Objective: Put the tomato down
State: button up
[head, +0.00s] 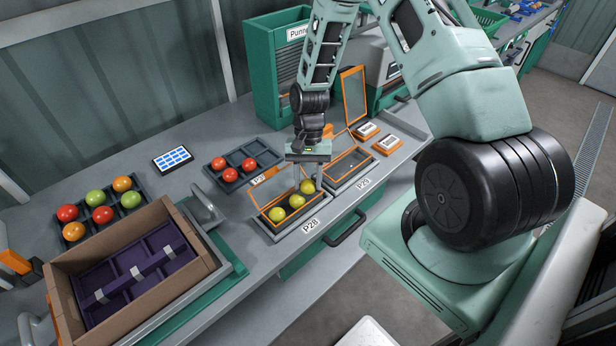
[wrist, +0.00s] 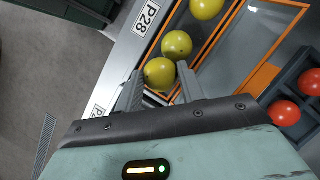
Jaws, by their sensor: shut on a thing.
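My gripper (head: 311,181) points down at the right end of the orange-rimmed punnet (head: 299,216) at label P28. It is shut on a yellow tomato (head: 307,187). In the wrist view the held tomato (wrist: 160,73) sits between my two fingers (wrist: 158,80). It is at or just inside the punnet's end; I cannot tell whether it rests on the bottom. Two more yellow tomatoes, a middle one (head: 297,201) and a left one (head: 277,214), lie in the same punnet. In the wrist view the middle one (wrist: 177,45) looks close to or touching the held one.
The P28 punnet's clear lid (head: 265,190) stands open behind it. An empty punnet (head: 350,165) is at P29, to the right. A dark tray (head: 236,157) with red tomatoes is behind. A cardboard box (head: 178,304) and a tray of mixed tomatoes (head: 127,207) are left.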

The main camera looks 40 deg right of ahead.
jog(key=shift+f, duration=0.2)
jog(key=shift+f+b, duration=0.4)
jog(key=shift+f, duration=0.1)
jog(key=o, duration=0.7)
